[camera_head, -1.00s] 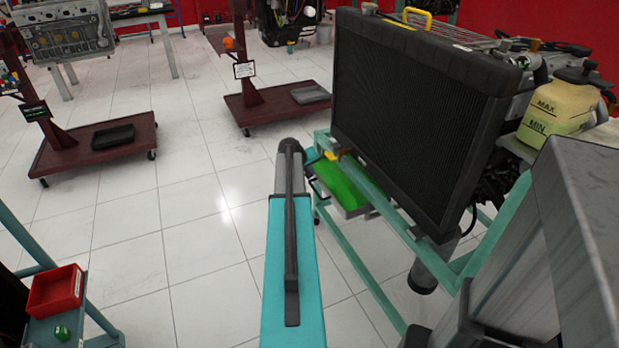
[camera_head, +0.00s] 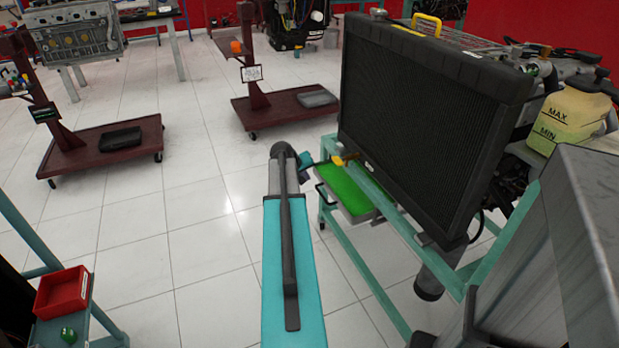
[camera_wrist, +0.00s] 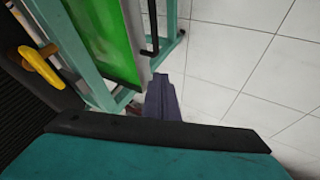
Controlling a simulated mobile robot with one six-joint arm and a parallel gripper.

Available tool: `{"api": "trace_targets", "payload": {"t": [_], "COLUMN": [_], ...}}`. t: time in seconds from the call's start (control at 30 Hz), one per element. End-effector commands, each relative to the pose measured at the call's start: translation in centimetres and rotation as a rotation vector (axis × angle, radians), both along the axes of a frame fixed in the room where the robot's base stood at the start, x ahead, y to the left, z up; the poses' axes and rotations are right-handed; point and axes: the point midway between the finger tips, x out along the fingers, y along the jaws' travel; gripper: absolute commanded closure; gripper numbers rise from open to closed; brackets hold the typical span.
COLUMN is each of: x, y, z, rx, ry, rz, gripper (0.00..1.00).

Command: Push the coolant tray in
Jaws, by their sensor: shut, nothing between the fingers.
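The coolant tray (camera_head: 345,188) is a shallow grey tray holding bright green fluid. It sits in the teal engine stand, below the front of the radiator, and sticks out of the frame toward the left. Its dark handle (camera_head: 324,196) is at the outer end. In the wrist view the tray (camera_wrist: 108,38) is at upper left, with its black handle (camera_wrist: 153,30) to its right. My gripper (camera_wrist: 163,85) is shut and empty, close to the tray's outer side and handle. I cannot tell whether it touches. In the head view my arm largely hides the gripper.
The radiator (camera_head: 430,125) stands above the tray on the teal stand (camera_head: 350,255). A yellow part (camera_wrist: 42,66) is close to my wrist. A red bin (camera_head: 62,291) is at lower left. Dark red trolleys (camera_head: 105,148) stand farther back. The tiled floor left of the stand is clear.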

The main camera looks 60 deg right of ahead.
Motion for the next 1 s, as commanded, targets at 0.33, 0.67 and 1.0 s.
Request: {"api": "trace_targets", "payload": {"t": [0.33,0.67,1.0], "x": [0.1,0.2,0.2], "y": [3.3,4.2,4.2], "z": [4.4,5.7,5.6], "rx": [-0.001,-0.001,0.001], "ry": [-0.001,-0.001,-0.003], "rz": [0.000,0.000,-0.005], "gripper": [1.00,1.00,1.00]}}
